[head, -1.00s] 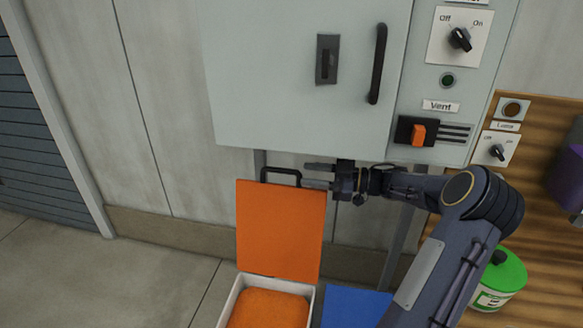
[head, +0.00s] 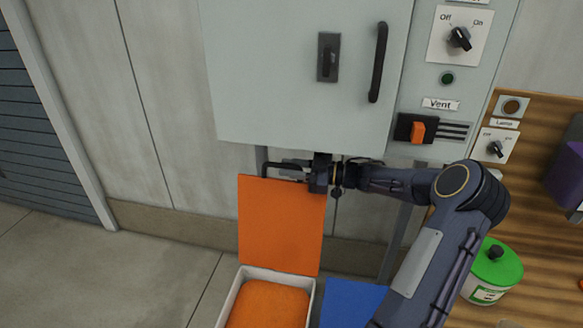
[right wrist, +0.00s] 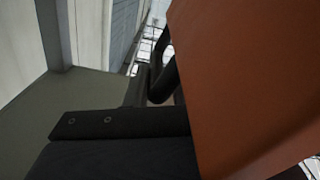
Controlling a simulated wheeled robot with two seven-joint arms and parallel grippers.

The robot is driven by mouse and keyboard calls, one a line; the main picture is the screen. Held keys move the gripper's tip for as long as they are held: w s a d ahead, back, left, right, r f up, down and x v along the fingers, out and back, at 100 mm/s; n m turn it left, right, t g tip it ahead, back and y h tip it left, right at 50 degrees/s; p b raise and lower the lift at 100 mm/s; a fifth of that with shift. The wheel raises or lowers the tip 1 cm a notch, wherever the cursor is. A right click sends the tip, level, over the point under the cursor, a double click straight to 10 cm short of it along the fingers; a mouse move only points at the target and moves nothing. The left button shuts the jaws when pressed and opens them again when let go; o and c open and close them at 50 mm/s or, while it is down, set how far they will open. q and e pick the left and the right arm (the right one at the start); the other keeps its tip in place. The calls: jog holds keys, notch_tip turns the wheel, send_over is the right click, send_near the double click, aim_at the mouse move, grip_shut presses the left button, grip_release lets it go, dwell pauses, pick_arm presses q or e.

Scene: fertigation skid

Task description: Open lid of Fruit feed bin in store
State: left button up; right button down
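A white bin (head: 231,299) with orange contents (head: 268,308) stands at the bottom of the head view. No name shows on it. Its orange lid (head: 280,225) is swung up and stands nearly upright, and it fills the right of the right wrist view (right wrist: 245,90). A black loop handle (head: 266,170) is at the lid's top edge; it also shows in the right wrist view (right wrist: 160,75). My right gripper (head: 290,172) is at this handle, its fingers apart. The lower finger is partly hidden by the lid. My left gripper is out of view.
A pale cabinet (head: 280,80) with a black handle hangs just above my right gripper. A blue lid (head: 350,303) is beside the bin on the right. A green-lidded tub (head: 492,270) stands further right. The floor at left is clear.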

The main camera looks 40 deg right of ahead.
jog(key=shift+d+r, duration=0.1)
jog(key=shift+r, duration=0.05)
jog(key=shift+s+a, duration=0.2)
jog(key=shift+a, duration=0.1)
jog(key=s+a+n+b, duration=0.2)
jog(key=s+a, duration=0.2)
jog(key=a, duration=0.1)
jog(key=shift+r+n, duration=0.3)
jog(key=shift+r, duration=0.15)
jog(key=c, duration=1.4)
grip_release()
jog(key=shift+d, duration=0.1)
